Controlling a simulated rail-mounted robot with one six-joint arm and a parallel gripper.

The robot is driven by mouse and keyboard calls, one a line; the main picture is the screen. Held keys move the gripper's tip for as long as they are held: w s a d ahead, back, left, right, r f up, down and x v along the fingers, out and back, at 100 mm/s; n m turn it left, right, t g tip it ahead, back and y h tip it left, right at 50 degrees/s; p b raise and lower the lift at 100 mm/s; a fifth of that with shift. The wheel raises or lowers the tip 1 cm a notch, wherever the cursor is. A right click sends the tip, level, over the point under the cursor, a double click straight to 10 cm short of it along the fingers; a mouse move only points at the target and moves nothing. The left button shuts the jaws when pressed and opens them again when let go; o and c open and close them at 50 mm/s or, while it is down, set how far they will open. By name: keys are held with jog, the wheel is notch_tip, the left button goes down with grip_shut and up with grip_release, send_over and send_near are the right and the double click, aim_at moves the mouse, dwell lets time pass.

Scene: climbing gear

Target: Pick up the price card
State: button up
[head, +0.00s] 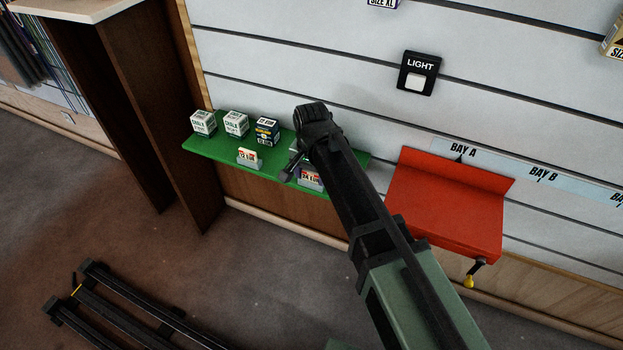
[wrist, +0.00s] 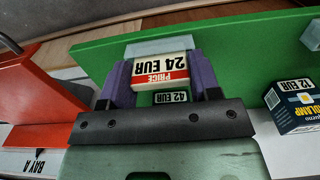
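The price card (wrist: 160,68) is a small white card with a red band, reading "PRICE 24 EUR", upside down in the wrist view. It stands at a pale grey holder (wrist: 162,46) on the green shelf. In the head view the card (head: 312,174) is near the shelf's front edge, partly behind my arm. My gripper (wrist: 161,76) has one purple finger on each side of the card, with no clear gap. I cannot tell whether the fingers press on it. The gripper also shows in the head view (head: 291,168), mostly hidden by my arm.
The green shelf (head: 205,146) holds several small boxes (head: 236,123) and a second price card (head: 248,155) to the left. A red shelf (head: 445,212) stands close on the right, with a yellow-tipped part (head: 469,281) below. A light switch (head: 418,74) is on the wall above.

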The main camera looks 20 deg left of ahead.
jog(key=shift+c, duration=1.2)
notch_tip(320, 180, up, 20)
jog(key=p, duration=2)
jog(key=shift+d, duration=0.1)
